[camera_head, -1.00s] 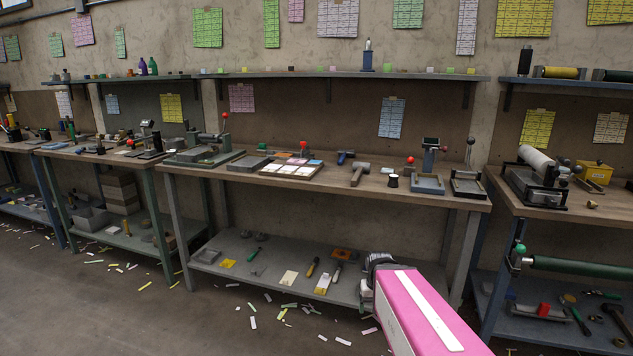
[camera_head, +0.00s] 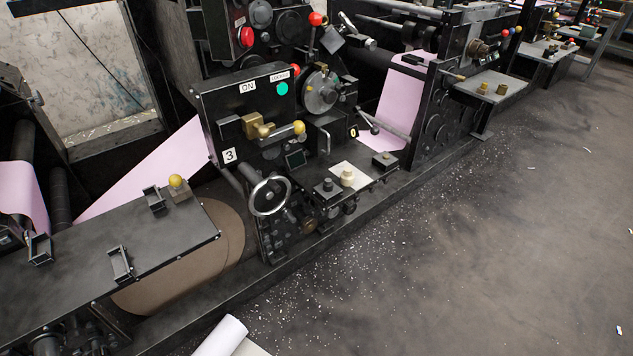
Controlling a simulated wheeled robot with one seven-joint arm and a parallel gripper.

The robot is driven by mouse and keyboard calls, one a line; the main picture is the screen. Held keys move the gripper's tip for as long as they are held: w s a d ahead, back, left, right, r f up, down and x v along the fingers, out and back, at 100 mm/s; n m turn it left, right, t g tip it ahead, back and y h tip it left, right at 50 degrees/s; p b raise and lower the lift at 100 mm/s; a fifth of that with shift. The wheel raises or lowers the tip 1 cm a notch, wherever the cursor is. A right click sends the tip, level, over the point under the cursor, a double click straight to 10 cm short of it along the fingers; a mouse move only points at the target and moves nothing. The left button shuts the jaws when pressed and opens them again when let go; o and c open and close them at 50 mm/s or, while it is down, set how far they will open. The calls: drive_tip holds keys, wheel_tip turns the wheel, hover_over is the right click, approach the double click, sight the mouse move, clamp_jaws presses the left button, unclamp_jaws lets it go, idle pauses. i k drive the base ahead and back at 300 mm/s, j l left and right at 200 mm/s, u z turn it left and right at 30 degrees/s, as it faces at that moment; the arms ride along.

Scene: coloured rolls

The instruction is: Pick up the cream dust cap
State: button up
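A small cream, knob-shaped cap (camera_head: 347,176) stands upright on a white sheet (camera_head: 342,170) on the dark ledge at the front of a black press (camera_head: 240,110). It looks like the cream dust cap, though it is small in the view. Dark square blocks with knobs stand on either side of it, apart from it. My gripper is not in view now, so its state does not show.
A spoked handwheel (camera_head: 269,196) and a brass lever with a yellow knob (camera_head: 299,128) project near the ledge. A dark table (camera_head: 90,255) is at left. A white roll-shaped thing (camera_head: 222,338) shows at the bottom edge. Open floor (camera_head: 480,230), littered with scraps, lies right.

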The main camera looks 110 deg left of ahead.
sight(347, 176)
drive_tip(key=u, duration=3.8)
